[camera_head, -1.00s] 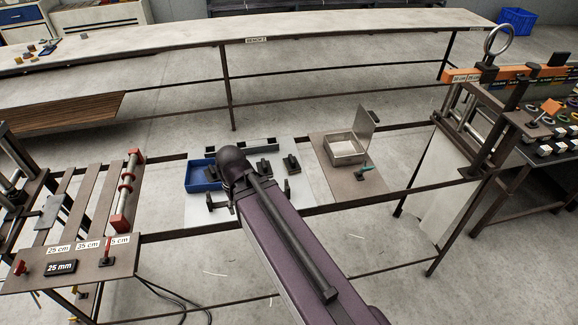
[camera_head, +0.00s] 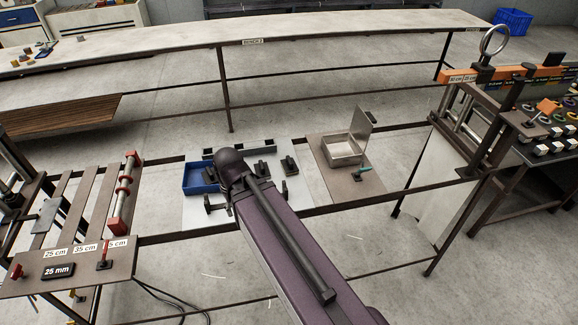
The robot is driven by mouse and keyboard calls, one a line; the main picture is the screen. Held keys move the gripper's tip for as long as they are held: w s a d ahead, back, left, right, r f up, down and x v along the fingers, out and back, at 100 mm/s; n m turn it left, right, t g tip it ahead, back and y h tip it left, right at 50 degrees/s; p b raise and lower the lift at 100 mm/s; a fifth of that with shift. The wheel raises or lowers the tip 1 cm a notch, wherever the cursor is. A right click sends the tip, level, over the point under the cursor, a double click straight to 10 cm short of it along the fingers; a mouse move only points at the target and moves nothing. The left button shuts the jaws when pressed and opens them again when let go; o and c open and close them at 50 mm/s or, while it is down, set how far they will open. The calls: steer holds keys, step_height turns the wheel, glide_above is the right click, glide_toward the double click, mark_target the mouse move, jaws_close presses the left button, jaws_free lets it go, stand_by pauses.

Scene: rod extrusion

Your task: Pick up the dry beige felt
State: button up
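I cannot make out a dry beige felt for certain. Small coloured pieces (camera_head: 47,48) lie on the far bench at the upper left, too small to identify. My purple arm reaches up from the lower edge to a dark rounded joint near the middle. My gripper cannot be made out; the fingers do not show beyond the arm. An open metal box (camera_head: 343,153) with its lid raised stands right of the arm, with its inside looking empty.
A blue tray (camera_head: 188,178) and black fixtures (camera_head: 289,165) sit on a pale plate around the arm's end. A roller rack (camera_head: 122,205) with length labels stands left. A frame with a ring (camera_head: 494,40) stands right. The long far bench (camera_head: 330,28) is mostly bare.

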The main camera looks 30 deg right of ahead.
steer(key=shift+f, duration=0.1)
step_height(320, 180, down, 4)
steer(key=b, duration=0.4)
stand_by(0.7)
